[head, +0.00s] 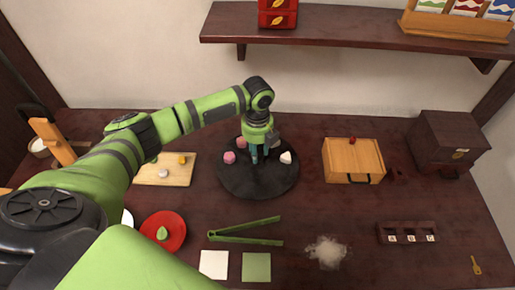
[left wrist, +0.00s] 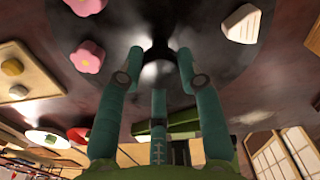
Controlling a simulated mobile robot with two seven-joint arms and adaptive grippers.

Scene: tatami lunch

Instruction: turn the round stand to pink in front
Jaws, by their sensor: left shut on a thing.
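The round stand (head: 257,188) is a dark turntable in the middle of the table. Two pink flower-shaped sweets sit on it: one at its left edge (head: 229,157) and one toward the back left (head: 241,142). A whitish wedge-shaped sweet (head: 286,157) is on its right side. The left wrist view also shows the pink sweets (left wrist: 88,57) and the white one (left wrist: 241,24). My left gripper (head: 258,154) points down at the stand's middle, its fingers (left wrist: 160,65) closed around a dark central knob (left wrist: 158,48). My right gripper is not in view.
A cutting board (head: 170,176) and a red plate (head: 163,222) lie to the left. Green tongs (head: 244,231) lie in front of the stand. A wooden box (head: 352,160) is to the right, with a dark compartment tray (head: 407,233) nearer. A shelf (head: 335,24) hangs above the back.

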